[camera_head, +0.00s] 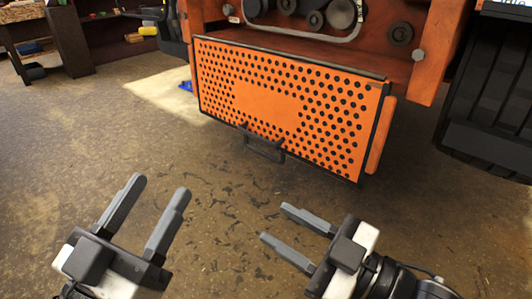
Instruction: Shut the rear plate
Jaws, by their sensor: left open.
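The rear plate (265,103) is an orange panel with rows of black holes and a dark frame, on the back of the orange mower. It hangs below an opening in which belt pulleys show, and its top edge stands out in front of a red-orange ledge. A dark handle (262,147) sticks out at its lower edge. My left gripper (160,188) is open and empty, in front of the plate and to the lower left of the handle. My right gripper (274,222) is open and empty, below the handle in the picture, its fingers pointing left. Neither gripper touches the plate.
The mower body (425,45) rises above the plate. A large black tyre (490,100) stands at the right. Dark shelving (75,38) with small items is at the back left. The concrete floor (90,130) is clear at the left and in front of the plate.

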